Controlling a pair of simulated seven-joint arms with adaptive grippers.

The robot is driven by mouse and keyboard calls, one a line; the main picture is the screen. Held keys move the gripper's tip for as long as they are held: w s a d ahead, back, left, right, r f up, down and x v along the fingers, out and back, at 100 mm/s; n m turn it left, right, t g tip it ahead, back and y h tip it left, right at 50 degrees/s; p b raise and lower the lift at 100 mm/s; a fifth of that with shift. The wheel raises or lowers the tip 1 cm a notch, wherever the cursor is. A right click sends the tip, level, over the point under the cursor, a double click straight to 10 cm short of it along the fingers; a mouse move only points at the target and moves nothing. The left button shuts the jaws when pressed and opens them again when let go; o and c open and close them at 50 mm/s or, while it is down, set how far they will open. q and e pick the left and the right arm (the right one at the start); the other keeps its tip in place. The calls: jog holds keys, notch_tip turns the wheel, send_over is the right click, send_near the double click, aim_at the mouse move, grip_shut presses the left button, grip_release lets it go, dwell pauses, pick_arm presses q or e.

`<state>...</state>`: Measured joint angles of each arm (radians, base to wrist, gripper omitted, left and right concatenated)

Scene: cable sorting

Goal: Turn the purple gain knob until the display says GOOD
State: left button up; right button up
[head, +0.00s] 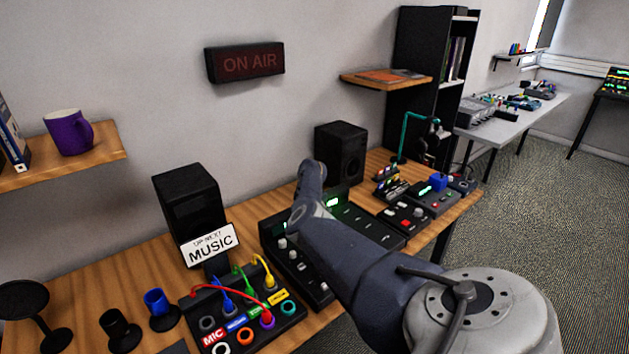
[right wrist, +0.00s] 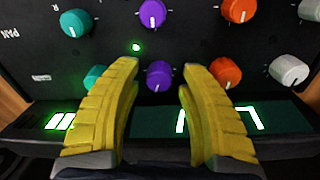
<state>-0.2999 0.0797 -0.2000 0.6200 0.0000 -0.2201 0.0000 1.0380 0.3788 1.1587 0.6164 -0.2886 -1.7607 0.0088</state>
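In the right wrist view, a purple knob (right wrist: 158,76) with a white pointer line sits on the dark mixer panel (right wrist: 190,55). My right gripper (right wrist: 158,92) is open, one yellow finger on each side of this knob, with gaps showing between. A second purple knob (right wrist: 152,14) is farther up the panel. A display strip (right wrist: 160,120) below has lit green characters; the fingers cover part of it, so I cannot read the word. In the head view the mixer (head: 300,275) is partly hidden behind my right arm, and the right fingers are hidden. My left gripper is not in view.
Teal knobs (right wrist: 76,22) and orange knobs (right wrist: 228,71) flank the purple ones closely. A patch box (head: 248,318) with colored cables, a MUSIC sign (head: 210,244) and speakers (head: 188,203) stand near the mixer. A small red-buttoned unit (head: 405,222) is to its right.

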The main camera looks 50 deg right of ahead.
jog(key=shift+o, duration=0.3)
notch_tip(320, 180, up, 12)
jog(key=shift+a, duration=0.25)
dwell(0.3)
jog(key=shift+d+f, duration=0.1)
dwell(0.4)
